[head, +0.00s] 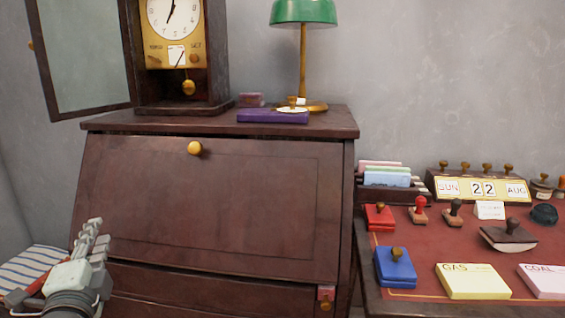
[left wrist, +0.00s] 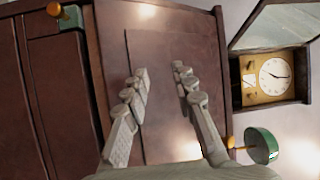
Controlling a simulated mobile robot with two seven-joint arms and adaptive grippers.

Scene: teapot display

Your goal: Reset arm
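My left gripper (head: 97,235) is at the lower left of the head view, in front of the left side of a dark wooden bureau with a closed slanted front (head: 215,215). In the left wrist view its two fingers (left wrist: 160,72) are spread apart with nothing between them, and the bureau front (left wrist: 165,45) fills the space beyond. They look clear of the wood, though the exact distance is hard to judge. My right gripper is in neither view.
On the bureau top stand a clock (head: 178,55) with its glass door (head: 82,50) swung open, a green lamp (head: 303,14) and a purple book (head: 272,116). At right, a desk (head: 412,257) holds stamps, a calendar (head: 482,188) and paper pads. A striped cushion (head: 33,268) lies at lower left.

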